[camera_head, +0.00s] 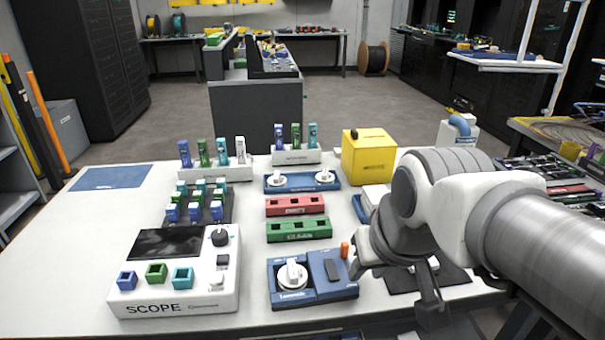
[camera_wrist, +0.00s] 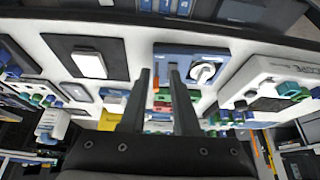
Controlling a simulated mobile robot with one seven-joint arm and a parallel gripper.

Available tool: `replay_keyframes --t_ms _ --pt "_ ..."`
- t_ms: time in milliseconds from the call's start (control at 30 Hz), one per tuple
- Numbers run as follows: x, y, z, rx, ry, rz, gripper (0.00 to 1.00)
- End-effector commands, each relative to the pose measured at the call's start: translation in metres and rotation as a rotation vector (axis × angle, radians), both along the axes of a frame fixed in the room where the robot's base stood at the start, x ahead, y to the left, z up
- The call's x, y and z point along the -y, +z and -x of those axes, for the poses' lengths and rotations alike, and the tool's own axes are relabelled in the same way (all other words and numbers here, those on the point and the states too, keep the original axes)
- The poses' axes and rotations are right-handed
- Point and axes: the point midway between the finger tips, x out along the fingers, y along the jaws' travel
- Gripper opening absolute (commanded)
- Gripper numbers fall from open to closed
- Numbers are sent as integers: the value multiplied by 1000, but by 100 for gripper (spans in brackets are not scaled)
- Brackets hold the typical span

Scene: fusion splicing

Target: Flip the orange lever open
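The orange lever (camera_head: 345,250) stands upright at the back right corner of a blue box (camera_head: 285,285) with a white round knob and a dark rectangular block. My gripper (camera_head: 396,295) is just right of the box, pointing down, with its two fingers apart and nothing held. In the wrist view the blue box (camera_wrist: 182,68) lies beyond my open fingers (camera_wrist: 160,70). A small orange piece, likely the lever (camera_wrist: 156,83), shows between them. I cannot tell whether a finger touches it.
A white SCOPE unit (camera_head: 175,270) stands on the left. Red (camera_head: 295,205) and green (camera_head: 299,229) blocks lie behind the blue box. A yellow box (camera_head: 368,156) stands farther back. A dark pad (camera_head: 455,275) lies right, under my arm. Bare tabletop shows at the left (camera_head: 60,250).

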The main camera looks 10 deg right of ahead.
Motion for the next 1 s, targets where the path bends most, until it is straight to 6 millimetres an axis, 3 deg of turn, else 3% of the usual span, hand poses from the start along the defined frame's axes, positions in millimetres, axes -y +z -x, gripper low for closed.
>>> replay_keyframes --t_ms 33,133,367,600,800,1000 --pt "0 16 -12 -15 3 -2 19" --pt "0 28 -32 -33 9 -4 1" --pt "-1 47 -81 -75 23 -1 0" --pt "-1 51 -121 -109 33 6 0" --pt "-1 49 -137 -121 38 11 0" --pt "-1 47 -140 -122 38 11 0"
